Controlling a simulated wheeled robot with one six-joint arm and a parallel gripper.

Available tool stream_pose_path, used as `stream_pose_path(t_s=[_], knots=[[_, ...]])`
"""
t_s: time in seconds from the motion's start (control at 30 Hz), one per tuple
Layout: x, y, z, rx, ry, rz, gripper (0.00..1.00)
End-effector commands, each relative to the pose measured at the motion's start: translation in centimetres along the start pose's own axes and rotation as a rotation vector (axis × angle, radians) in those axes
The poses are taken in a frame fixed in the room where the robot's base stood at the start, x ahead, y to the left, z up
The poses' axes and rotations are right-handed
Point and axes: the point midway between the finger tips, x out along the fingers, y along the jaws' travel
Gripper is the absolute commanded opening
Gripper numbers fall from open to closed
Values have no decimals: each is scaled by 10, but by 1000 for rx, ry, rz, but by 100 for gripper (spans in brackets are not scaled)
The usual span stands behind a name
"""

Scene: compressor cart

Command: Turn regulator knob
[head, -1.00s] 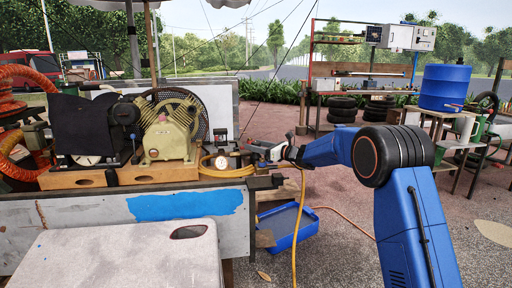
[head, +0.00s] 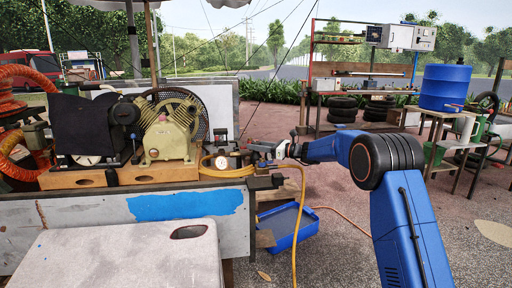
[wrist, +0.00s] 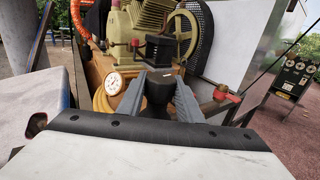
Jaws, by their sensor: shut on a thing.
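The regulator knob (wrist: 159,88) is a dark, roughly cylindrical piece in the middle of the wrist view. My gripper (wrist: 160,78) has one grey finger on each side of it and is shut on it. A round white pressure gauge (wrist: 113,83) sits just left of the fingers. In the head view my gripper (head: 254,150) reaches in from the right, at the right end of the cart, beside the gauge (head: 221,162). The knob is too small and covered there to make out, and its marking or turn angle cannot be read.
The beige compressor (head: 168,135) with its flywheel stands left of the gauge. A red-handled valve (wrist: 226,94) is close to the right finger. A yellow hose (head: 229,171) loops by the gauge and hangs down. A blue tray (head: 290,229) lies on the ground below.

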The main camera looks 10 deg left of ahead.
Motion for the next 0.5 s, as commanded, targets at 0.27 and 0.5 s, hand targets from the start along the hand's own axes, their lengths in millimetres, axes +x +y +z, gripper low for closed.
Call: stream_pose_path(t_s=[0.27,0.5], knots=[[0,-2,-2,-2,1,238,10],[0,-2,-2,-1,1,400,10]])
